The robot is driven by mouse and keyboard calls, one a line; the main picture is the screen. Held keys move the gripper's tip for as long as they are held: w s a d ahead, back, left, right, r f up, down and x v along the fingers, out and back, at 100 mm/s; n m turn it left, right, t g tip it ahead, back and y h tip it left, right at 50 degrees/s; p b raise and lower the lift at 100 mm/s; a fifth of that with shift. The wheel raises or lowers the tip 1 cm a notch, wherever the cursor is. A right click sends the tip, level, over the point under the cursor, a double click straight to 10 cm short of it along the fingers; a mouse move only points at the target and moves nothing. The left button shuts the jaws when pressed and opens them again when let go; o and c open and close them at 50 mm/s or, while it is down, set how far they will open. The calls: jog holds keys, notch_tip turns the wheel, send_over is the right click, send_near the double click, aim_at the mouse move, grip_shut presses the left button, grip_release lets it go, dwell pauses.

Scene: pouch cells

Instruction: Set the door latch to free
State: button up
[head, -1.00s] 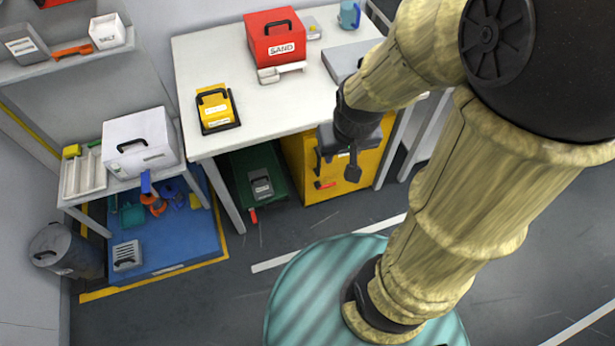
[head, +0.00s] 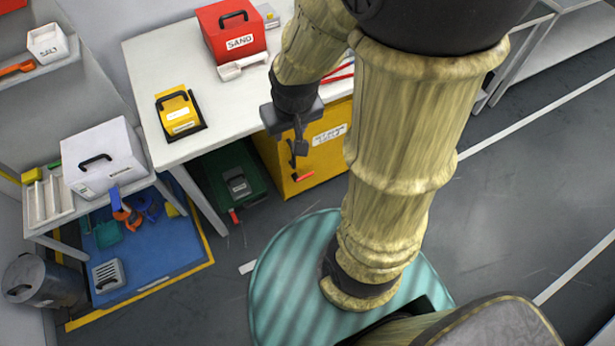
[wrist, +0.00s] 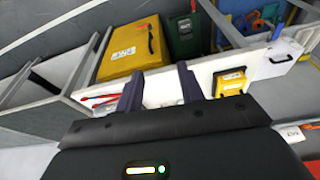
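The yellow cabinet (head: 320,140) stands under the white bench, with a label on its door. A dark upright handle (head: 292,154) and a red lever (head: 304,177), which looks like the door latch, are on its front. In the wrist view the cabinet (wrist: 125,52) shows at upper left, with the red lever (wrist: 151,31) near its edge. My gripper (head: 299,142) is in front of the cabinet in the head view, above the red lever and apart from it. In the wrist view its two fingers (wrist: 160,70) are spread with nothing between them. The latch setting is too small to read.
The white bench (head: 160,55) carries a red SAND box (head: 230,45) and a yellow case (head: 178,112). A green crate (head: 215,165) stands left of the cabinet. A side table (head: 60,225) stands further left. Floor in front of the cabinet is mostly clear.

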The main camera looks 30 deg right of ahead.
jog(key=w+d+f+m+t+b, duration=0.2)
jog(key=w+d+f+b, duration=0.55)
jog(key=f, duration=0.65)
jog(key=w+d+f+m+t+y+b, duration=0.15)
jog(key=w+d+f+b, duration=0.3)
jog(key=f+b, duration=0.8)
jog(key=w+d+f+m+t+h+b, duration=0.1)
jog(key=w+d+f+m+t+b, duration=0.15)
jog(key=w+d+f+b, duration=0.85)
jog(key=s+f+m+t+y+b, duration=0.1)
jog(key=s+f+t+y+b, duration=0.3)
jog(key=f, duration=0.8)
jog(key=s+f+m+b, duration=0.1)
jog(key=f+m+b, duration=0.1)
jog(key=f+b, duration=0.65)
jog(key=m+t+y+b, duration=0.3)
jog(key=m+b, duration=0.1)
jog(key=b, duration=0.5)
send_near(309, 176)
jog(key=v, duration=0.7)
jog(key=shift+w+f+p, duration=0.2)
jog(key=shift+f+p, duration=0.15)
jog(key=shift+f, duration=0.05)
jog(key=shift+w+a, duration=0.1)
jog(key=b+x, duration=0.8)
jog(key=x, duration=0.8)
jog(key=shift+w+a, duration=0.15)
jog(key=shift+w, duration=0.05)
jog(key=shift+w+a+r, duration=0.15)
jog(key=shift+w, duration=0.25)
